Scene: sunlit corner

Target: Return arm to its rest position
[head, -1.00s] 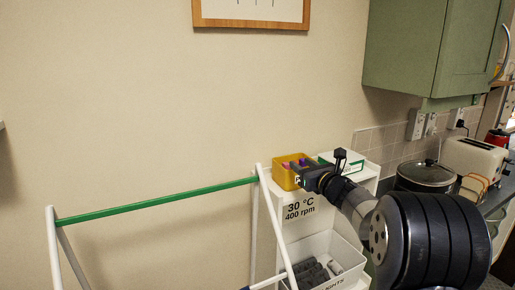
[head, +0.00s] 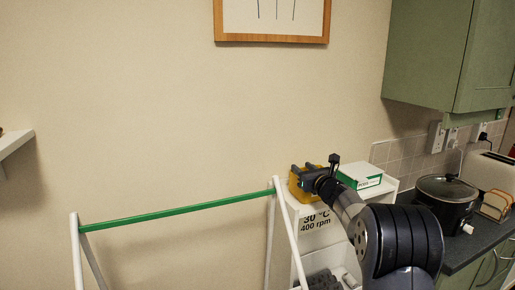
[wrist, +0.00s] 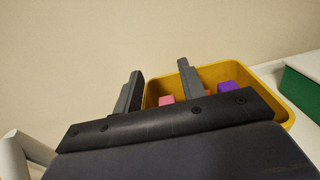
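My arm reaches out from the lower right in the head view. My gripper (head: 302,168) is at the yellow bin (head: 294,189) on top of the white shelf unit and hides part of it. In the wrist view my gripper (wrist: 160,68) has its two grey fingers apart, with nothing held between them. The yellow bin (wrist: 243,69) shows behind and to the right of the fingers, with pink, orange and purple items inside. I cannot tell whether the fingers touch the bin.
A green-and-white box (head: 360,177) stands right of the bin. A white drying frame with a green bar (head: 175,210) is at left. A black cooker (head: 446,203) and toaster (head: 490,170) stand on the right counter. A wall shelf (head: 14,144) juts in at far left.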

